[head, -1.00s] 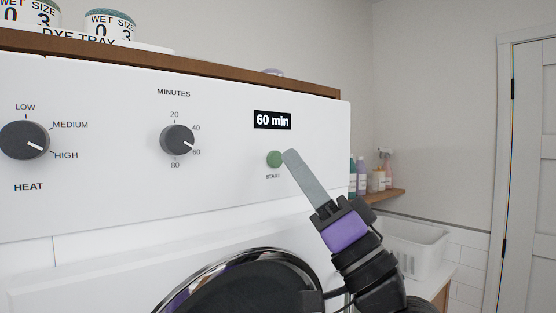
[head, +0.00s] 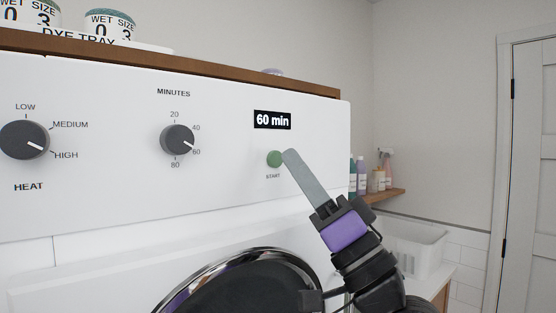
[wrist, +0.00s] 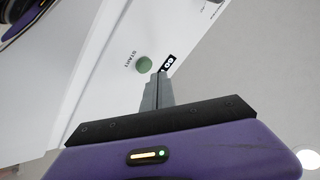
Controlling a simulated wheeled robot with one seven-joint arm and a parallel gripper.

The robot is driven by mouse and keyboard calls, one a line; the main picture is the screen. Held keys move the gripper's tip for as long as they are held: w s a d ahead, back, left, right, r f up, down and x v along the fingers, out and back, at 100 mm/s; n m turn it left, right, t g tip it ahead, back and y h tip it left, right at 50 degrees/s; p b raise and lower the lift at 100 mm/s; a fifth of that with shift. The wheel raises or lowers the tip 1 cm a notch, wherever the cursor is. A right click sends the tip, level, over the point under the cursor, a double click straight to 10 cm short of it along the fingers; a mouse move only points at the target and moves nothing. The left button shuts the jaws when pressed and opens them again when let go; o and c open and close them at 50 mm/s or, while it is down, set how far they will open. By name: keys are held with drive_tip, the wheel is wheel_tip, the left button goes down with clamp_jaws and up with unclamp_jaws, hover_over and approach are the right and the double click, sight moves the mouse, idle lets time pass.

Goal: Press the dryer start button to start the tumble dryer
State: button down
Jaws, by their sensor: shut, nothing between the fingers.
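The green round start button (head: 274,158) sits on the white dryer panel (head: 225,190), above the label START and below a black display (head: 272,120) reading "60 min". My gripper (head: 288,153) is shut and empty, its fingertips just right of the button in the head view. In the wrist view the button (wrist: 144,64) is just beyond and slightly left of the shut fingertips (wrist: 157,76). I cannot tell whether the tips touch the button or panel. The minutes knob (head: 177,140) points near 60 and the heat knob (head: 24,140) points to HIGH.
The round dark dryer door (head: 250,290) with a chrome rim is below the panel. A wooden top (head: 200,70) holds a dye tray with tins. To the right are a bottle shelf (head: 388,194), a white basket (head: 415,245) and a pale door (head: 530,170).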

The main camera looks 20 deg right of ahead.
drive_tip(key=shift+w, duration=0.15)
drive_tip(key=shift+w+a, duration=0.15)
drive_tip(key=shift+w, duration=0.1)
drive_tip(key=shift+w+a+b, duration=0.15)
drive_tip(key=shift+w+b, duration=0.25)
drive_tip(key=shift+w, duration=0.05)
idle(0.7)
drive_tip(key=shift+s, duration=0.15)
drive_tip(key=shift+s+d, duration=0.3)
drive_tip(key=shift+s, duration=0.45)
drive_tip(key=shift+s+d, duration=0.3)
drive_tip(key=shift+s, duration=0.65)
drive_tip(key=shift+s+d, duration=0.3)
drive_tip(key=shift+s, duration=0.65)
drive_tip(key=shift+s+d, duration=0.3)
drive_tip(key=shift+s, duration=0.65)
